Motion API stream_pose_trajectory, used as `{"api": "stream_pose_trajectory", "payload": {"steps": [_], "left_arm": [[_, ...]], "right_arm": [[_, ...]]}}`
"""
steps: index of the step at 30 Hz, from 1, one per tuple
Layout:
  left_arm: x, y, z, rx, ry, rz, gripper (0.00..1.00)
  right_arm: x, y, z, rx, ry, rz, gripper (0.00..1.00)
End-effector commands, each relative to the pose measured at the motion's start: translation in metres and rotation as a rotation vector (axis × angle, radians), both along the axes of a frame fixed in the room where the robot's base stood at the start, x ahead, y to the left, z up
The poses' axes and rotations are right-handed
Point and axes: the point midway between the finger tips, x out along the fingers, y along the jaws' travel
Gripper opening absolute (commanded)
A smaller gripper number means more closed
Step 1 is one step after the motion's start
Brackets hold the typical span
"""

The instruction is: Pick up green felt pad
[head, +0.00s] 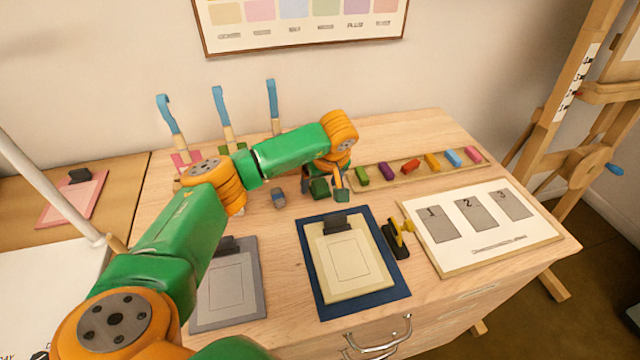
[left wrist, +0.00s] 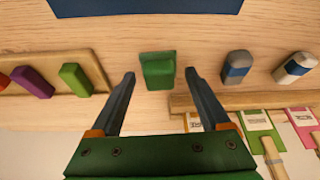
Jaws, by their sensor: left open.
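The green felt pad (left wrist: 158,70) is a small dark green block on the wooden table. In the left wrist view it shows between the two fingertips of my left gripper (left wrist: 160,76), with a gap on each side. In the head view the pad (head: 319,189) is partly hidden below my left gripper (head: 326,184), which hangs over it with fingers pointing down. My left gripper is open and empty. I cannot tell how far above the pad the fingertips are. My right gripper is not in view.
A wooden tray (head: 398,175) with several coloured sticks lies right of the pad. A blue-grey block (head: 278,198) lies left of it. A blue mat (head: 313,273) with a clipboard is in front, beside a black-and-yellow tool (head: 397,238) and a numbered board (head: 440,262).

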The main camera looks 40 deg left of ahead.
Motion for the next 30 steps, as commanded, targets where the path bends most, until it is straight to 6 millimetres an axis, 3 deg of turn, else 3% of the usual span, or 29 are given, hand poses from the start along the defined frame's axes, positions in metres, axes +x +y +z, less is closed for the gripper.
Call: {"api": "stream_pose_trajectory", "payload": {"steps": [4, 12, 22, 26, 30], "left_arm": [[0.0, 0.0, 0.0, -0.001, -0.001, 0.0, 0.77], [0.0, -0.001, 0.0, -0.001, 0.0, 0.0, 0.04], [0.001, -0.001, 0.007, -0.002, -0.003, 0.0, 0.03], [0.001, -0.001, 0.031, -0.002, -0.005, -0.002, 0.03], [-0.008, -0.032, 0.066, -0.003, -0.007, -0.008, 0.03]], "right_arm": [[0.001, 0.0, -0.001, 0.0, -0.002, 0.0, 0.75], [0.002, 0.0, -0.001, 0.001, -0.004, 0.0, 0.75], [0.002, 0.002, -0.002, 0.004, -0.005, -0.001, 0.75], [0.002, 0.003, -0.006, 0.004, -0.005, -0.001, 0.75], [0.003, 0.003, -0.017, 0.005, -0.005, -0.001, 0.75]]}}
